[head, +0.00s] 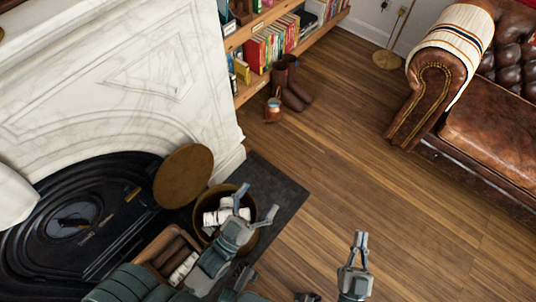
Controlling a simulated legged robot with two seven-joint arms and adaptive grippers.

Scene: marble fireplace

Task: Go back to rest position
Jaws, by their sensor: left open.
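My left gripper (259,200) is open, its two fingers spread apart. It hangs over the right side of a round brown bucket (202,193) that holds white, log-like pieces (222,216). Nothing shows between its fingers. I cannot tell whether it touches the bucket, and its arm hides part of the bucket's lower edge. My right gripper (361,240) is over bare wooden floor at the lower right of the middle. Its fingers look close together, perhaps edge-on, and no object shows in them.
A marble fireplace (120,90) fills the left, with a round brown disc (184,176) leaning by the dark hearth. A wooden box (153,243) of logs is near my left arm. Boots (292,88) stand by the bookshelf. A leather sofa (490,130) is at right. Middle floor is clear.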

